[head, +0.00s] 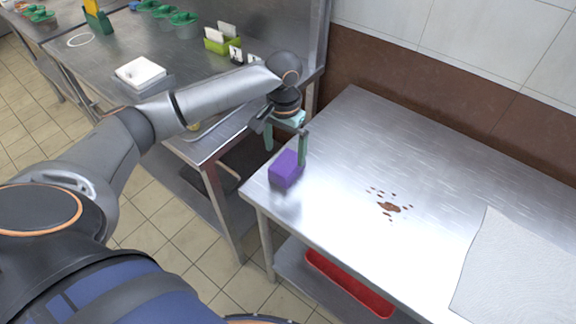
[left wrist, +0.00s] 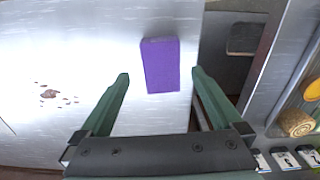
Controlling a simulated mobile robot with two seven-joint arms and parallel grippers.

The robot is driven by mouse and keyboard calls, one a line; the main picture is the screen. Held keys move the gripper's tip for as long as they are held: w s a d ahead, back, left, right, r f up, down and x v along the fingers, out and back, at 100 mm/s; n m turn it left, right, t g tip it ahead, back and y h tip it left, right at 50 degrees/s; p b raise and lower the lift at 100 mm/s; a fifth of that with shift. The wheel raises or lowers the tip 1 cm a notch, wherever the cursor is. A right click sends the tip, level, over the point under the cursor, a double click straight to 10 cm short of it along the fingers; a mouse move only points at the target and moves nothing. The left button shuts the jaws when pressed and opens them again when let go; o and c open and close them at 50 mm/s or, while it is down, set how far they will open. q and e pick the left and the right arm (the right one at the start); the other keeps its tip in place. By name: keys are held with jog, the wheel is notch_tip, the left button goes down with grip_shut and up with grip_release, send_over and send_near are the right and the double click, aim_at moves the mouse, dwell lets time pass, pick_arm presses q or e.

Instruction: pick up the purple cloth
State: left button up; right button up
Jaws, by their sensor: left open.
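The purple cloth (head: 286,169) is a block-shaped bundle at the near left corner of the steel table (head: 345,130). My left gripper (head: 286,155) is open just above and around the cloth, with its green fingers pointing down. In the left wrist view the cloth (left wrist: 160,66) shows between the two open fingertips (left wrist: 160,75), with a gap on each side. I cannot tell how far the fingertips are above the table. My right gripper is not in view.
A brown spill (head: 389,207) lies mid-table. A pale grey sheet (head: 515,270) lies at the right. A red tray (head: 348,283) sits on the shelf below. The left counter (head: 110,60) holds a white container (head: 140,72), a green holder (head: 221,43) and several green-rimmed containers.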

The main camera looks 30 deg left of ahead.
aim_at(286, 163)
pick_arm(q)
jog(key=f, duration=0.6)
jog(key=shift+w+a+f, duration=0.1)
jog(key=shift+w+f, duration=0.1)
jog(key=shift+w, duration=0.1)
jog(key=shift+c, duration=0.2)
jog(key=c, duration=1.2)
jog(key=shift+r, duration=0.15)
jog(key=shift+c, duration=0.2)
jog(key=shift+r, duration=0.25)
notch_tip(286, 163, up, 2)
jog(key=shift+w+r, duration=0.1)
jog(key=s+d+r, duration=0.1)
jog(key=s+r, duration=0.1)
jog(key=r, duration=0.1)
jog(key=s+d+r, duration=0.1)
jog(key=r, duration=0.1)
jog(key=shift+d+p, duration=0.3)
jog(key=shift+d, duration=0.05)
jog(key=s+d+r, duration=0.5)
jog(key=s+d, duration=0.1)
jog(key=s, duration=0.1)
jog(key=shift+s+d+p, duration=0.25)
jog(key=shift+s+p, duration=0.1)
